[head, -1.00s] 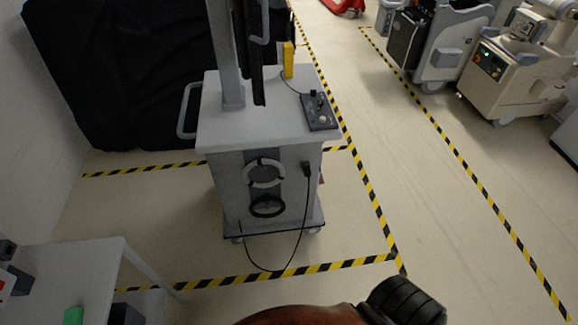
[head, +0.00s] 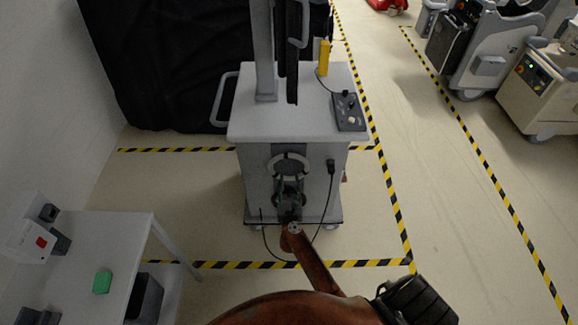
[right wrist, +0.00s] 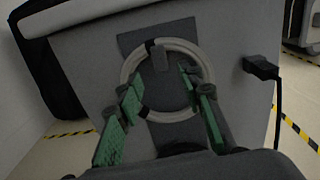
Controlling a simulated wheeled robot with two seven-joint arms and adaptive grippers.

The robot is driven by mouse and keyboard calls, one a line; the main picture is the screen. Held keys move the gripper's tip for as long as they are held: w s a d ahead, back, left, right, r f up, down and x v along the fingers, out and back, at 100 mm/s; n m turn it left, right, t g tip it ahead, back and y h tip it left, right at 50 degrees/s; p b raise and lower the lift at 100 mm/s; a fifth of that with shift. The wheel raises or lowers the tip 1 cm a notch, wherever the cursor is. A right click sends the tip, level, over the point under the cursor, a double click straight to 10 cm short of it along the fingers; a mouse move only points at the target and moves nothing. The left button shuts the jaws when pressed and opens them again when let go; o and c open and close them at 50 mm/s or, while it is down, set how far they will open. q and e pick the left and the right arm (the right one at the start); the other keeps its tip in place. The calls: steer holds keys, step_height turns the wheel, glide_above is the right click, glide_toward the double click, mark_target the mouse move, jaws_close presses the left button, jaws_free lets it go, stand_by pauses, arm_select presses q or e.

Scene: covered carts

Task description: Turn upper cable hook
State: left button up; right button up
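The grey cart (head: 285,125) stands in the middle of the head view. A pale cable ring (head: 291,155) sits high on its front; it also shows in the right wrist view (right wrist: 172,43). A small grey hook-like tab (right wrist: 160,58) is inside the ring's top. My right gripper (head: 289,186) is in front of the cart's face, just below and over the ring's lower part. In the right wrist view its green-padded fingers (right wrist: 165,90) are spread apart with nothing between the pads; contact with the ring cannot be told. The lower black ring is hidden behind my right gripper. My left gripper is out of view.
A black plug (right wrist: 262,68) with a hanging cord is on the cart's front, right of the ring. A small table (head: 85,255) with a green block (head: 102,282) stands at left. Striped floor tape (head: 392,205) borders clear floor at right.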

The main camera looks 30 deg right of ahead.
mark_target(289, 165)
steer(key=x, duration=0.6)
steer(key=shift+w+d+r+b, duration=0.15)
steer(key=shift+w+r+b, duration=0.1)
steer(key=shift+w+b, duration=0.1)
steer(key=shift+w+d+m, duration=0.3)
steer(key=shift+w, duration=0.1)
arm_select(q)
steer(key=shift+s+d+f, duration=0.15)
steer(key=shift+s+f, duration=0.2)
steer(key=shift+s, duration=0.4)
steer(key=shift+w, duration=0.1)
arm_select(e)
steer(key=shift+c, duration=0.5)
steer(key=shift+w, duration=0.1)
jaws_close()
